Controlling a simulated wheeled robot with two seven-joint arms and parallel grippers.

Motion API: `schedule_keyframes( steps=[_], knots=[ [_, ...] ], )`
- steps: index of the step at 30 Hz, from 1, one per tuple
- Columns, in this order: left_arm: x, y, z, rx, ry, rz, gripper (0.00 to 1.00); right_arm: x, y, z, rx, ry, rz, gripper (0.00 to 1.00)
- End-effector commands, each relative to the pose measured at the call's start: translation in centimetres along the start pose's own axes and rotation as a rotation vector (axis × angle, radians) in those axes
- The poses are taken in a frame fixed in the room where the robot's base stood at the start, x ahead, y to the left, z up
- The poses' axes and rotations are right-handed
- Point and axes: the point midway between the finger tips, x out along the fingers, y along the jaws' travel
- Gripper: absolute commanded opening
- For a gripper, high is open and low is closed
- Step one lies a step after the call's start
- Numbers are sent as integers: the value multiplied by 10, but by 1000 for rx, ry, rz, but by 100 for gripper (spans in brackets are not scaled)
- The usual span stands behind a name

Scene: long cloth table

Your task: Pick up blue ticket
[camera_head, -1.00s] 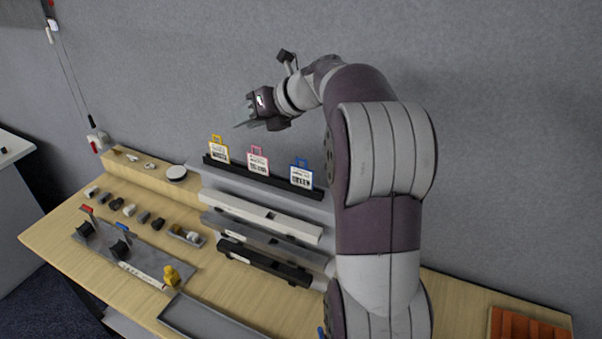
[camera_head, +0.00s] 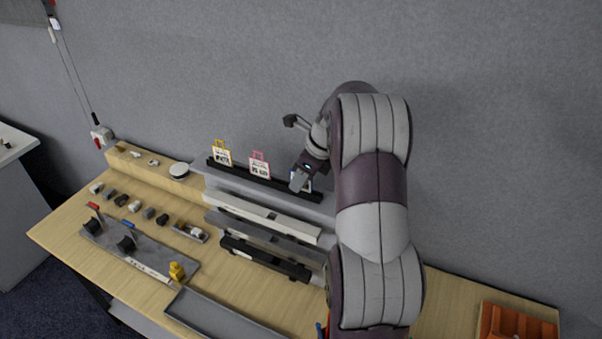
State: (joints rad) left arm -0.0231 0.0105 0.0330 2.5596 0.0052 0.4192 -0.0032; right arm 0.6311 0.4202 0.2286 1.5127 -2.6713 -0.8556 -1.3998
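The blue ticket (camera_head: 308,185) stands at the right end of the black rack (camera_head: 238,178). It is mostly hidden behind my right gripper (camera_head: 298,184), and only a small part of its blue and white face shows. My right gripper has come down onto the ticket's place, fingers pointing down and left. The fingers are small and partly hidden, so I cannot tell whether they are closed on the ticket. My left gripper is not in view.
A yellow ticket (camera_head: 221,153) and a pink ticket (camera_head: 259,165) stand left of the blue one. White (camera_head: 240,209) and black (camera_head: 262,259) bars lie in front. A grey tray (camera_head: 215,318) is nearer. An orange crate (camera_head: 515,324) is at right. The wall rises close behind.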

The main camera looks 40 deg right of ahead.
Motion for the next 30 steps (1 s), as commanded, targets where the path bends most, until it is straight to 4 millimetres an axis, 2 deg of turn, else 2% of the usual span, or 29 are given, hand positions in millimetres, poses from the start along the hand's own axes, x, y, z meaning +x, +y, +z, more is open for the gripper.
schedule_keyframes(
  steps=[7,8,10,11,23,26,30],
  knots=[
    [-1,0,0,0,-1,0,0,6,0,0,1,-1,-1,34],
    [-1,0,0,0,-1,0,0,6,0,0,1,-1,-1,28],
    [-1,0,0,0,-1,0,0,6,0,0,1,-1,-1,5],
    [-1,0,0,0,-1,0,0,6,0,0,1,-1,-1,0],
    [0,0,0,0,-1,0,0,5,0,0,0,-1,-1,0],
    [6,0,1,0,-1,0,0,1,0,2,-1,-2,-2,0],
    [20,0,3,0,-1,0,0,-15,-1,9,-2,-4,-6,0]
  ],
)
